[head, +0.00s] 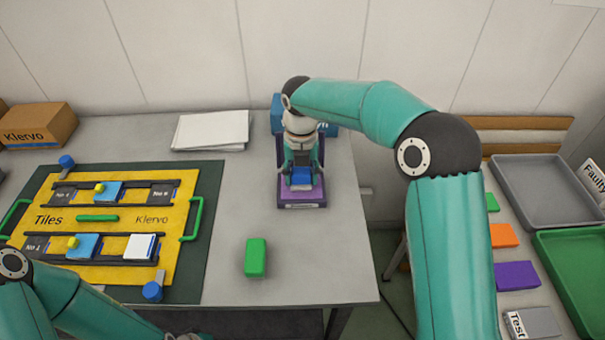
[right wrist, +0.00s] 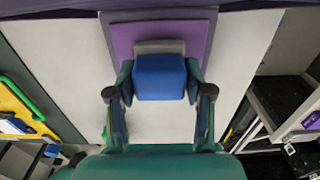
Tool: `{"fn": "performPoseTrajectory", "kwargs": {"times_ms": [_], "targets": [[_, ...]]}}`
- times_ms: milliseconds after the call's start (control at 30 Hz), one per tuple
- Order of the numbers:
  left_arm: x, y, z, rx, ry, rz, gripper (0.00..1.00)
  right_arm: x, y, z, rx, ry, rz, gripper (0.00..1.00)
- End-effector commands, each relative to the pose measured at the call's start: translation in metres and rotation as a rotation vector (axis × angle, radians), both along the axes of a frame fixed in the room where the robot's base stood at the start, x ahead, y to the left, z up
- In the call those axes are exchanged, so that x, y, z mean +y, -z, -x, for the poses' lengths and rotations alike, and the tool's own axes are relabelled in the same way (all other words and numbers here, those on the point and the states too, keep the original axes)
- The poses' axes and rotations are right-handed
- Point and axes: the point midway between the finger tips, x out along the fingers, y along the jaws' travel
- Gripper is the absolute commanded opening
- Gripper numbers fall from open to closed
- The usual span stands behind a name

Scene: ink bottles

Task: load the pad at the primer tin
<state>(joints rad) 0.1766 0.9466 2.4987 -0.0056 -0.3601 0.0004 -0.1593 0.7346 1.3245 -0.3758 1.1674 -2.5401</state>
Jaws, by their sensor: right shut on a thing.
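My right gripper (head: 302,172) is shut on a blue block (right wrist: 160,78) and points down over the far right part of the table. In the right wrist view the fingers (right wrist: 160,88) grip the block from both sides, and a grey part (right wrist: 160,46) shows along its far edge. A purple-topped tin (head: 302,197) with a dark rim sits below the block; its purple surface also shows in the right wrist view (right wrist: 122,38). I cannot tell whether the block touches it.
A yellow tile board (head: 110,268) with green handles lies on a dark mat at the left. A green block (head: 256,257) stands right of it. White paper (head: 211,131) and a blue box (head: 277,115) are at the back. Trays (head: 545,190) stand on the right.

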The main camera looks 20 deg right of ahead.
Motion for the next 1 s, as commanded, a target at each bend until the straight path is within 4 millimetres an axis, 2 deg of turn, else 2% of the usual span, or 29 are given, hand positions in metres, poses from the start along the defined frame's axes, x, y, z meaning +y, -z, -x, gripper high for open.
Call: {"fn": "performPoseTrajectory", "kwargs": {"times_ms": [1000], "targets": [[0.0, 0.0038, 0.0, 0.0, 0.0, 0.0, 0.4, -0.0005, 0.0075, 0.0001, 0.0, 0.001, 0.0, 0.23]]}}
